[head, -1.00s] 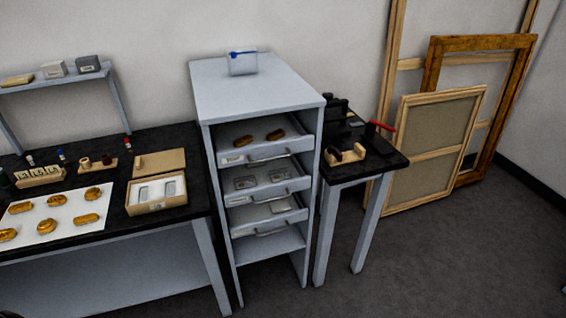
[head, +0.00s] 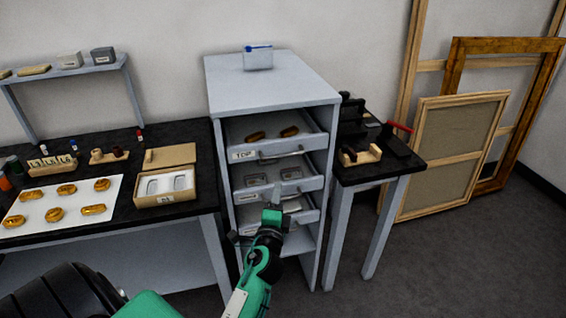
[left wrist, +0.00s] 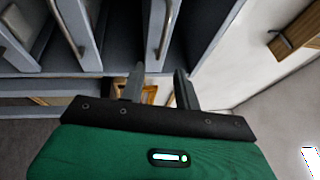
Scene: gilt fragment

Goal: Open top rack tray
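The grey rack (head: 265,85) stands between two black-topped tables. Its top tray (head: 300,144) has a "TOP" label (head: 243,155) and a bar handle (head: 281,153) on its front, and holds two gold fragments (head: 255,136). I cannot tell how far it is pulled out. My left gripper (head: 271,212) is in front of the rack, lower than the top tray, near the third tray, which it partly hides. In the left wrist view my left gripper (left wrist: 159,75) has its fingers apart with nothing between them; tray fronts with handles show beyond, turned sideways. My right gripper is out of view.
The left table holds a white sheet (head: 40,203) with several gold pieces and an open box (head: 163,198). The right table (head: 385,172) holds dark items and a wooden holder (head: 361,155). Frames (head: 455,155) lean on the wall.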

